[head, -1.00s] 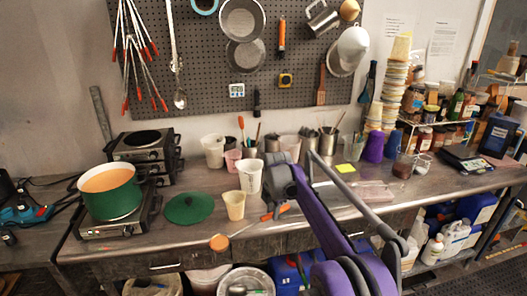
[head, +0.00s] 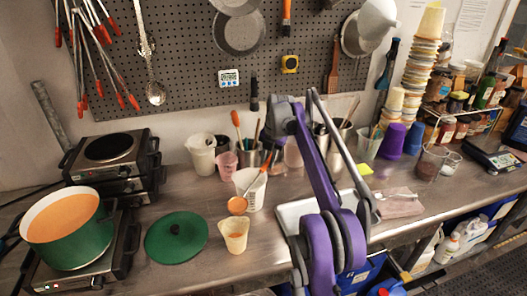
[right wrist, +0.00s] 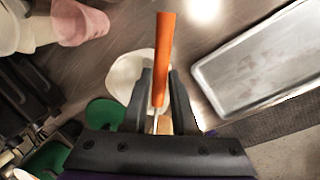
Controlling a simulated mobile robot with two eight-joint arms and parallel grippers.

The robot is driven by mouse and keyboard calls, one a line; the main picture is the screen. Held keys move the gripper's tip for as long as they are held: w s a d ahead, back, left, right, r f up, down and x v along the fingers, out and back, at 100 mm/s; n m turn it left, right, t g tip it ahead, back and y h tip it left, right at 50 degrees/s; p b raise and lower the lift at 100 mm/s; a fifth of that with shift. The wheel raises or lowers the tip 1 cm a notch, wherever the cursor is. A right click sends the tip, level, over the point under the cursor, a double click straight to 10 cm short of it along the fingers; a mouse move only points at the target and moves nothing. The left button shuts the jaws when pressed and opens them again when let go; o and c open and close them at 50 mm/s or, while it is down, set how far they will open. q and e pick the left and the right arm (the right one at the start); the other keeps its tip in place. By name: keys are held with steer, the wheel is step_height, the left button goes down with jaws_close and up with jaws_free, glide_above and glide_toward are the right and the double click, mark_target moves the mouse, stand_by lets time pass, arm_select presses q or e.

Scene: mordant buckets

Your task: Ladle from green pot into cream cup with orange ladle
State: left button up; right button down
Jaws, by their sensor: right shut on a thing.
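The green pot (head: 90,248), full of orange liquid, stands on a hot plate at the left in the head view. The small cream cup (head: 233,243) stands upright on the bench to the right of the green lid, with some orange inside it. My right gripper (head: 270,142) is shut on the orange ladle (head: 257,184); its handle (right wrist: 164,60) sits between the fingers in the right wrist view. The ladle's bowl shows orange and hangs just above and behind the cup in the head view, in front of a white beaker. My left gripper is out of view.
The green lid (head: 176,237) lies between pot and cup. The white beaker (head: 252,192) stands close behind the cup. A metal tray (head: 290,215) lies to the right, partly behind my arm; it shows in the right wrist view (right wrist: 265,60). Stacked hot plates (head: 112,150) stand at the back left.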

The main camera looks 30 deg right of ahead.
steer(key=shift+s+a+f+b, duration=0.15)
steer(key=shift+s+f+b, duration=0.1)
steer(key=shift+s+b, duration=0.15)
steer(key=shift+a+f+h+b, duration=0.1)
steer(key=shift+f+h+b, duration=0.2)
steer(key=shift+f+b, duration=0.3)
steer(key=shift+s+a+r+n+t+h+b, duration=0.1)
steer(key=shift+s+a+r+t+h+b, duration=0.3)
steer(key=shift+r, duration=0.8)
steer(key=shift+s+a+r+n+t+h+b, duration=0.15)
steer(key=shift+a+r+t+h+b, duration=0.4)
steer(key=shift+r, duration=0.6)
steer(key=shift+s+a+r+n+t+h+b, duration=0.1)
steer(key=shift+s+a+r+t+h+b, duration=0.35)
steer(key=shift+r, duration=0.75)
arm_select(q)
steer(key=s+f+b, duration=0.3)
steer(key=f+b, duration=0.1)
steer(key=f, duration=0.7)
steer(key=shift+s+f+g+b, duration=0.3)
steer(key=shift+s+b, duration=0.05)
arm_select(e)
steer(key=s+a+r+n+t+h, duration=0.1)
steer(key=s+a+r+t+h, duration=0.5)
steer(key=a, duration=0.7)
step_height(320, 180, up, 3)
steer(key=s+h, duration=0.2)
steer(key=shift+s+a, duration=0.25)
steer(key=shift+s, duration=0.1)
